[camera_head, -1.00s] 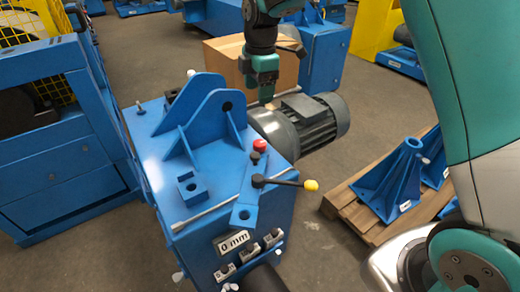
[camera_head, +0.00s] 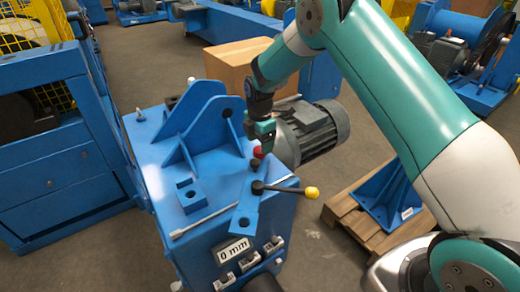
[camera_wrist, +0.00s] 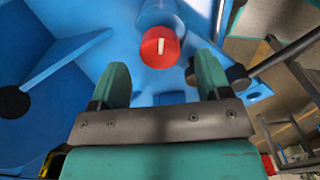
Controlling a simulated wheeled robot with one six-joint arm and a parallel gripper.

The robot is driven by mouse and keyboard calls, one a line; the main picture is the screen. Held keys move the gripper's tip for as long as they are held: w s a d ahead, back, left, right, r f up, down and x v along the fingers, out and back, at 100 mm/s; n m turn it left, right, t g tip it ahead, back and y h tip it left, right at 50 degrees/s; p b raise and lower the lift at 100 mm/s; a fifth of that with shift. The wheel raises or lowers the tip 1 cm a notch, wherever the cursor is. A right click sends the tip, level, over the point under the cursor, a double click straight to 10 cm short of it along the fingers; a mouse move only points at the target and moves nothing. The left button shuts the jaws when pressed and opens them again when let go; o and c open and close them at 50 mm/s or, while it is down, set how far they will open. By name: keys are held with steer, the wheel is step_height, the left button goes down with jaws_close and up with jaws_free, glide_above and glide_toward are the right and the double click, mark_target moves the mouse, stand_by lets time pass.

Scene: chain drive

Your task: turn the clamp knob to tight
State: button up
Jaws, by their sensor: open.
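The red knob (camera_head: 259,153), which I take as the clamp knob, stands on top of the blue machine (camera_head: 165,160). In the wrist view the red knob (camera_wrist: 160,47) has a white line on its face, running nearly up and down. My gripper (camera_head: 262,146) is right above and beside the knob in the head view and partly covers it. In the wrist view my gripper (camera_wrist: 160,72) is open and empty, with the knob beyond its fingertips, about midway between them. No contact shows.
A black lever with a yellow ball (camera_head: 312,192) sticks out close to the knob; its black hub (camera_wrist: 238,76) is near the right finger. A blue upright bracket (camera_head: 205,125) stands to the left. A grey motor (camera_head: 312,130) is behind. A plate reads 0 mm (camera_head: 233,252).

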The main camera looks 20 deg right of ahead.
steer(key=shift+f, duration=1.7)
steer(key=c, duration=0.9)
steer(key=shift+c, duration=0.2)
